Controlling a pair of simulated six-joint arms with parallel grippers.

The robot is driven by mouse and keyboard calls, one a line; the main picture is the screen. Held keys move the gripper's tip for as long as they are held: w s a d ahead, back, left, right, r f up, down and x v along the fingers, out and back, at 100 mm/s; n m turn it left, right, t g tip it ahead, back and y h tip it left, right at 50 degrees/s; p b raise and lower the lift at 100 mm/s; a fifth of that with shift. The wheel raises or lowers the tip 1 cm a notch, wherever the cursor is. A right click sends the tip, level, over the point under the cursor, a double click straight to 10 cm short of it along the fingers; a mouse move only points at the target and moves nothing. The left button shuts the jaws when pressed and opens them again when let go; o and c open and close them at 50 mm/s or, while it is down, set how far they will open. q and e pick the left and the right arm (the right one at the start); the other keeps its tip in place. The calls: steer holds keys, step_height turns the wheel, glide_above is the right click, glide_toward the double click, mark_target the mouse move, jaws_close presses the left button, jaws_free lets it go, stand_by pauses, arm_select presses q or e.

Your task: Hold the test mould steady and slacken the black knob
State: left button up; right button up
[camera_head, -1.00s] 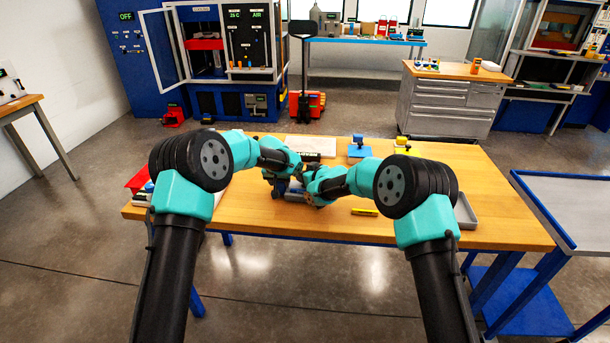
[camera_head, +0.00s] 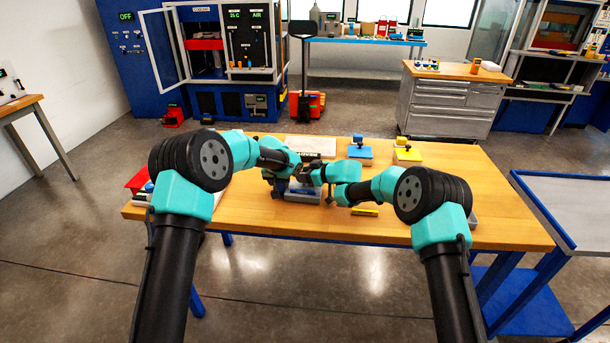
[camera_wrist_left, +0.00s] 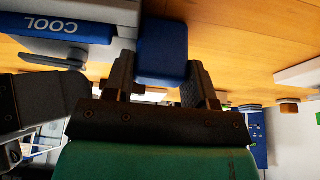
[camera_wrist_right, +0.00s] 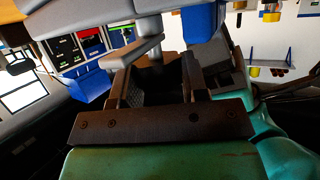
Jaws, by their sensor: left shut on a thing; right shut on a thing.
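The test mould (camera_head: 303,191) is a small grey block on the wooden table, partly hidden by my grippers in the head view. In the left wrist view, its grey body (camera_wrist_left: 108,50) carries a blue strip reading COOL. My left gripper (camera_wrist_left: 163,78) is shut on a blue block (camera_wrist_left: 163,48) beside that body. A dark lever-like knob arm (camera_wrist_left: 55,59) shows below the strip. My right gripper (camera_head: 318,180) is at the mould's right side. In the right wrist view, its fingers (camera_wrist_right: 155,80) close around the dark knob, largely hidden, under a pale lever (camera_wrist_right: 132,52).
Behind the mould lie a pale slab (camera_head: 311,146), a blue-topped block (camera_head: 360,152) and a yellow-topped block (camera_head: 407,154). A yellow marker-like item (camera_head: 364,212) lies in front, to the right.

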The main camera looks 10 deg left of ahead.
arm_select(q)
steer(key=shift+f, duration=0.15)
arm_select(e)
steer(key=shift+r+n+g+y, duration=0.15)
steer(key=shift+n+g+y, duration=0.25)
steer(key=shift+n+g, duration=0.5)
steer(key=o, duration=0.9)
steer(key=shift+o, duration=0.2)
steer(key=shift+d, duration=0.1)
steer(key=v, duration=1.2)
arm_select(q)
steer(key=o, duration=1.3)
